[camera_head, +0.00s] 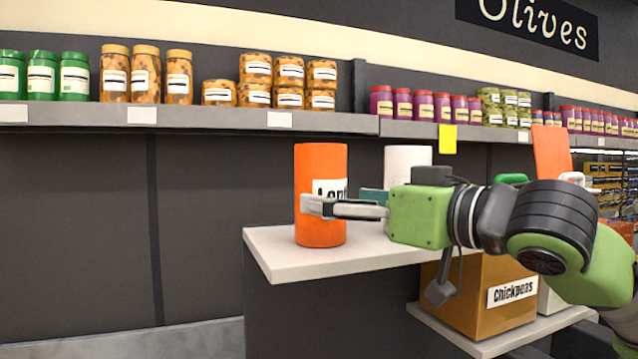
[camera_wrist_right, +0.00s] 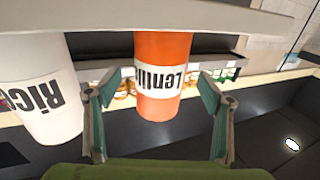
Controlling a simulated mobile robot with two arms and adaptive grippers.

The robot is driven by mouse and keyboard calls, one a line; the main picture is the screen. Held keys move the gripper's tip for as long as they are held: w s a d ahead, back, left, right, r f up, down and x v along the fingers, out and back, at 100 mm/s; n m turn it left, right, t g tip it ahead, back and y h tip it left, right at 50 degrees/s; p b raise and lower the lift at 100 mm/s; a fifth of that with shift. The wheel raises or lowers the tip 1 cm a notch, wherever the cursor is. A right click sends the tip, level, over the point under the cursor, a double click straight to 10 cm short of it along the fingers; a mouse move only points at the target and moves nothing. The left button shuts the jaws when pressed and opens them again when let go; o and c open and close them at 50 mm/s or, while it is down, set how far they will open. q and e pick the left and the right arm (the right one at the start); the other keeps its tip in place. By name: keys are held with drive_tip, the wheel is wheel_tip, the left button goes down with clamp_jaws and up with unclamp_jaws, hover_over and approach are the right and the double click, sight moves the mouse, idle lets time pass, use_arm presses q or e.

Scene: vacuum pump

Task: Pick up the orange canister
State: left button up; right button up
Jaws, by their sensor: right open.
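The orange canister (camera_head: 320,165) stands upright near the left end of a white shelf in the head view. Its white label is partly covered by my right gripper (camera_head: 342,205), which reaches in from the right. In the right wrist view the orange canister (camera_wrist_right: 163,60) appears upside down, with a label that reads as lentils. It shows ahead, between the two spread teal fingertips of my right gripper (camera_wrist_right: 159,98). The gripper is open and holds nothing; I cannot tell whether a finger touches the canister. My left gripper is not in view.
A white canister (camera_head: 408,160) labelled Rice in the wrist view (camera_wrist_right: 40,90) stands close beside the orange one. A Chickpeas box (camera_head: 480,295) sits on a lower shelf. A long shelf of jars (camera_head: 200,118) runs behind. The space left of the canister is free.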

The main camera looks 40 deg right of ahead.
drive_tip(key=shift+w+a, duration=0.1)
drive_tip(key=shift+w, duration=0.25)
drive_tip(key=shift+w+p, duration=0.3)
drive_tip(key=w, duration=0.1)
drive_tip(key=w+p, duration=0.2)
drive_tip(key=w, duration=0.1)
drive_tip(key=shift+w+a, duration=0.1)
drive_tip(key=shift+a, duration=0.15)
drive_tip(key=shift+w+f, duration=0.15)
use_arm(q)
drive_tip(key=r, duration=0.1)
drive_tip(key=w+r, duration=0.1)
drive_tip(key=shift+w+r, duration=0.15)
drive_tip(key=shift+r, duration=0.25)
use_arm(e)
drive_tip(key=shift+c, duration=0.5)
drive_tip(key=shift+s, duration=0.2)
drive_tip(key=c, duration=0.6)
drive_tip(key=shift+r, duration=0.2)
drive_tip(key=c, duration=1.1)
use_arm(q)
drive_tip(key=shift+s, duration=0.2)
use_arm(e)
drive_tip(key=shift+w, duration=0.1)
